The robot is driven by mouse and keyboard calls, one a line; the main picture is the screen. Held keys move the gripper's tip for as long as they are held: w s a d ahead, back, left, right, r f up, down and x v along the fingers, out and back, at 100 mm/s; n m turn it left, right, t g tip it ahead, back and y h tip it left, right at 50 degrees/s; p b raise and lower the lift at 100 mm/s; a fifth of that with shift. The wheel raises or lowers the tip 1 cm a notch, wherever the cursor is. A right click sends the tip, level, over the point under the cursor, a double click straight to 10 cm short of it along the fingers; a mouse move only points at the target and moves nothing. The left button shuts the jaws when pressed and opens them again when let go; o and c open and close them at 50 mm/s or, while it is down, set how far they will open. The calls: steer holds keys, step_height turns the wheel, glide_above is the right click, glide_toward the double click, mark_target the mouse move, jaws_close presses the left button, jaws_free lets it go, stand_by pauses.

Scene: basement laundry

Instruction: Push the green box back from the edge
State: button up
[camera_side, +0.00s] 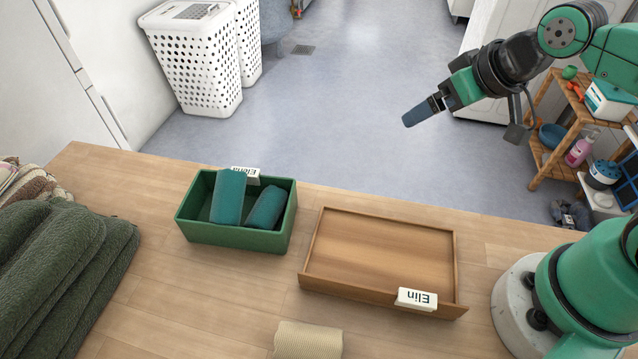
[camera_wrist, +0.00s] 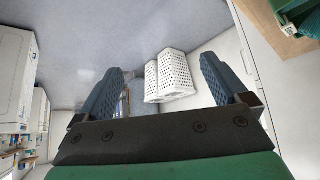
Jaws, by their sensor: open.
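The green box (camera_side: 235,236) stands upright at the far edge of the wooden counter in the side view. Its back rim overlaps the edge line, and I cannot tell whether its base overhangs. It holds two teal rolled cloths (camera_side: 228,196), and a white name tag (camera_side: 246,174) sits on its back rim. Part of a green box shows at the top right corner of the wrist view (camera_wrist: 296,14). My gripper (camera_side: 408,121) is up at the right, beyond the counter edge and well apart from the box. Its blue fingers are spread and empty in the wrist view (camera_wrist: 163,64).
A shallow wooden tray (camera_side: 380,255) tagged "Elin" sits right of the box. Dark green towels (camera_side: 60,270) are stacked at left, and a beige roll (camera_side: 308,341) lies at the front. White laundry baskets (camera_side: 195,62) stand on the floor beyond. Bare counter lies in front of the box.

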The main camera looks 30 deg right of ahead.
stand_by(0.3)
steer(key=c, duration=0.3)
steer(key=shift+w+a+r, duration=0.2)
steer(key=shift+w+r, duration=0.05)
steer(key=c, duration=0.4)
steer(key=shift+w+a+r+m+g, duration=0.35)
steer(key=shift+w+a+r+m, duration=0.1)
steer(key=shift+w, duration=0.15)
steer(key=shift+w+a+r+m+g, duration=0.35)
steer(key=shift+w+a+r+m, duration=0.1)
steer(key=shift+w, duration=0.1)
jaws_close()
steer(key=w+a+f+m+g, duration=0.3)
steer(key=w+a+m+g, duration=0.45)
steer(key=a, duration=0.65)
steer(key=shift+m+t, duration=0.25)
steer(key=shift+t, duration=0.6)
steer(key=f, duration=0.3)
steer(key=a+f, duration=0.1)
steer(key=f, duration=0.5)
steer(key=shift+w+a+f, duration=0.3)
steer(key=shift+w+a, duration=0.1)
steer(key=shift+s+a, duration=0.35)
steer(key=shift+a, duration=0.05)
